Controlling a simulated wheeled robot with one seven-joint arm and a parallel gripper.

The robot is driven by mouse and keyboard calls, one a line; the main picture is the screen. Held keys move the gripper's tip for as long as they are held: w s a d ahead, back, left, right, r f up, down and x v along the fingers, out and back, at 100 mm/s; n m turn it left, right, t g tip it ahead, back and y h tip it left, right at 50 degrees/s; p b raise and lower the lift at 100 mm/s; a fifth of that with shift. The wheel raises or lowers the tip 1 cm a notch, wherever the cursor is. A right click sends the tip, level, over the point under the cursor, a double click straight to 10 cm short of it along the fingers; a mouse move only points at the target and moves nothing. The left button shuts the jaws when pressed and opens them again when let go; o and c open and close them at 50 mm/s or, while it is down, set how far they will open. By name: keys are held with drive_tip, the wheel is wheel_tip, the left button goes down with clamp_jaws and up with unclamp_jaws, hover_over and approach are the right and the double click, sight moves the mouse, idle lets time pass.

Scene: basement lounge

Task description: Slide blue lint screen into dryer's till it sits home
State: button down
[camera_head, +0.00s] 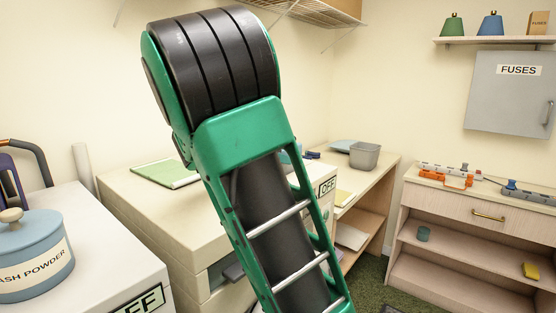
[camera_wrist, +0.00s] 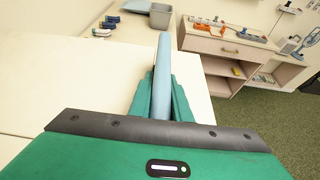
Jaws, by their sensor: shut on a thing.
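The blue lint screen (camera_wrist: 163,75) shows almost edge-on in the wrist view, as a long pale-blue strip pointing away from me. My gripper (camera_wrist: 161,98) is shut on it, with green fingers on both sides. In the head view my green and black arm hides the gripper and most of the screen. A cream machine (camera_head: 135,195) with an OFF label, which looks like the dryer, stands behind my arm. Its pale top (camera_wrist: 75,85) lies below and left of the screen in the wrist view. I see no slot, and cannot tell whether the screen touches the machine.
A framed green panel (camera_head: 167,174) lies on the machine's top. Another white machine with a blue wash powder tub (camera_head: 34,255) stands at the left. A grey bin (camera_head: 365,156) sits on the bench behind. A cabinet with tools (camera_head: 470,190) is at the right; green floor lies before it.

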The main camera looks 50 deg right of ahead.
drive_tip(key=shift+f, duration=1.1)
drive_tip(key=c, duration=1.6)
unclamp_jaws()
drive_tip(key=shift+o, duration=0.2)
drive_tip(key=v, duration=1)
drive_tip(key=shift+w+a, duration=0.1)
drive_tip(key=shift+a, duration=0.25)
